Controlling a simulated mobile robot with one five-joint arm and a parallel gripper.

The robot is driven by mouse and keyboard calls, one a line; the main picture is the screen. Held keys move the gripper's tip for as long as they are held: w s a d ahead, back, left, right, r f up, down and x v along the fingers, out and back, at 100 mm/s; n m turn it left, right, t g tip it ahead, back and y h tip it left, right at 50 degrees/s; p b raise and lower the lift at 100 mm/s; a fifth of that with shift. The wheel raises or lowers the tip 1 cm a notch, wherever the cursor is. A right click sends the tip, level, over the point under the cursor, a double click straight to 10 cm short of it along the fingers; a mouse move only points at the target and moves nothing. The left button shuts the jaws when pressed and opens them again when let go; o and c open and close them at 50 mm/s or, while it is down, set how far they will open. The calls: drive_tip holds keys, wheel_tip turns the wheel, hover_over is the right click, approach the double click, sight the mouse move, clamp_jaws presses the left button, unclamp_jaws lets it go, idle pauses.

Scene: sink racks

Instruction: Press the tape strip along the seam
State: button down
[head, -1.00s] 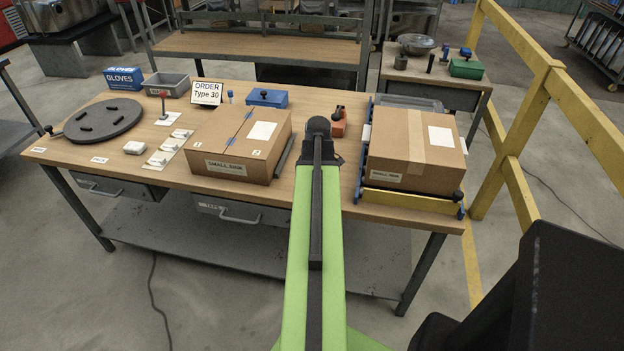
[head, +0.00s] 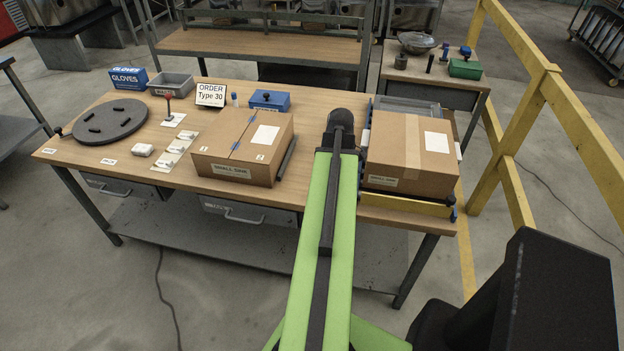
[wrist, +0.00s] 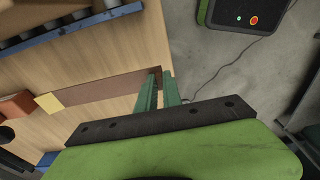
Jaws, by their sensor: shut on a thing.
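My gripper (wrist: 161,75) shows in the wrist view as two green fingers, shut on the end of a brown tape strip (wrist: 105,89). The strip runs left over the wooden table to a pale yellow patch beside an orange-red object (wrist: 15,106). In the head view my arm hides the gripper and strip. A closed carton (head: 215,152) stands left of my arm, with a seam across its top and small blue marks on that seam. A second carton (head: 395,160), right of my arm, has a tan band along its top seam.
The right carton rests in a blue frame with a yellow front bar (head: 405,204). A yellow railing (head: 535,90) runs along the right.

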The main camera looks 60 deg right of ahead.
drive_tip(key=s+r+p, duration=0.2)
drive_tip(key=s+r, duration=0.1)
drive_tip(key=s, duration=0.2)
drive_tip(key=shift+s+d+r, duration=0.25)
